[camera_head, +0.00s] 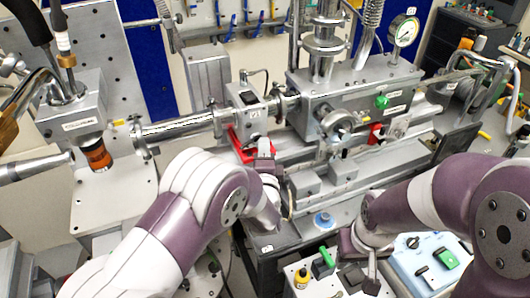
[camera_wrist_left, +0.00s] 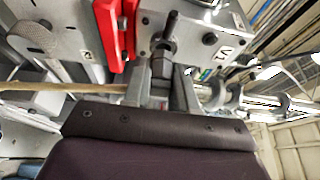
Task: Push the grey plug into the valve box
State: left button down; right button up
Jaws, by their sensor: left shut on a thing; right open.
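The valve box (camera_head: 246,104) is a grey block on the beam pipe, left of centre in the head view. In the left wrist view the valve box (camera_wrist_left: 205,40) fills the top middle, with a "V1" label. My left gripper (camera_head: 264,158) is shut on the grey plug (camera_head: 264,145), just below and in front of the box. In the left wrist view my left gripper (camera_wrist_left: 160,85) points at the box face; the plug is largely hidden between the fingers. I cannot tell whether the plug touches the box. My right gripper (camera_head: 361,262) is open and empty at the lower right.
A red bracket (camera_head: 240,146) sits beside the plug, under the valve box; it also shows in the left wrist view (camera_wrist_left: 116,32). A larger grey chamber (camera_head: 355,90) with a gauge (camera_head: 403,31) stands right of the box. A blue-white control panel (camera_head: 432,262) lies near my right gripper.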

pick_arm(q)
jog(key=shift+w+a, duration=0.2)
jog(key=shift+w, duration=0.25)
dwell(0.6)
jog(key=c, duration=0.8)
grip_release()
jog(key=shift+s, duration=0.1)
